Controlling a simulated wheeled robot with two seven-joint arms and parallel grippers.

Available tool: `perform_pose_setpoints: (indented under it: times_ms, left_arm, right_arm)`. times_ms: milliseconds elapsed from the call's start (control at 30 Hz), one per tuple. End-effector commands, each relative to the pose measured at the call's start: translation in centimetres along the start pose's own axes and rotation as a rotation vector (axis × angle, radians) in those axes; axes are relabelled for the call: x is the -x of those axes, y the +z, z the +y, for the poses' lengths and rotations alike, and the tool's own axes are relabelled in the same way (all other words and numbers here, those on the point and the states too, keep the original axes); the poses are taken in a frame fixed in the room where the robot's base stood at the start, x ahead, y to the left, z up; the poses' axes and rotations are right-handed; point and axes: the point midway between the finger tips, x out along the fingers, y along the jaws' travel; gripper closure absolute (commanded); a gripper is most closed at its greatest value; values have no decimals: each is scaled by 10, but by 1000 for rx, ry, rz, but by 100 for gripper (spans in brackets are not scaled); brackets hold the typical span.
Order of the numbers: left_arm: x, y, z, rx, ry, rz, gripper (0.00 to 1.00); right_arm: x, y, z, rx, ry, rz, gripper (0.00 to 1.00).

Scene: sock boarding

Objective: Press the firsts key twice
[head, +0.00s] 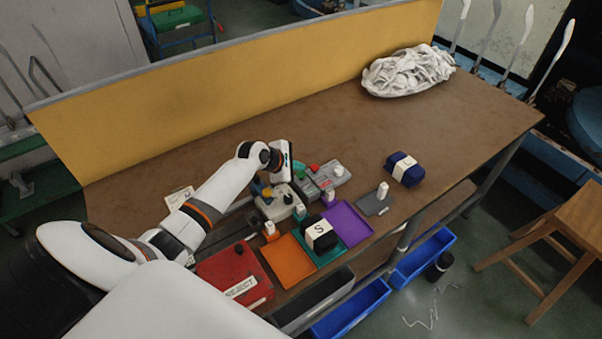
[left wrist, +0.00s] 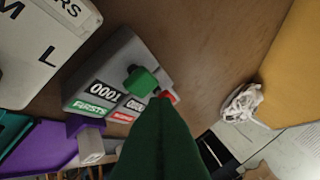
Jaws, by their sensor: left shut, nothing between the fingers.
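The tally counter (left wrist: 120,85) is a grey box on the brown table. In the left wrist view its firsts readout (left wrist: 105,91) shows 0001 above a green FIRSTS label. The green firsts key (left wrist: 139,81) stands up from its top, with a red key (left wrist: 169,96) beside it. The second readout is partly hidden. The counter also shows in the head view (head: 328,176). My left gripper (left wrist: 162,101) is shut and empty. Its dark green fingers overlap the area beside the green key; I cannot tell whether they touch it. My right gripper is not in view.
A red reject bin (head: 222,268), an orange tray (head: 287,262) and a purple tray (head: 352,224) line the front edge. A black bundle marked S (head: 319,233) and a navy bundle (head: 404,169) lie nearby. A white sock heap (head: 407,72) is far right. The table's back middle is clear.

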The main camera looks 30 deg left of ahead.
Motion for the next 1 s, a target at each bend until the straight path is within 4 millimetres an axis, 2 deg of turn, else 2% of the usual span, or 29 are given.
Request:
perform_pose_setpoints:
  times_ms: [1000]
  left_arm:
    - [-6,4,4,0,-1,0,100]
  right_arm:
    - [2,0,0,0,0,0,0]
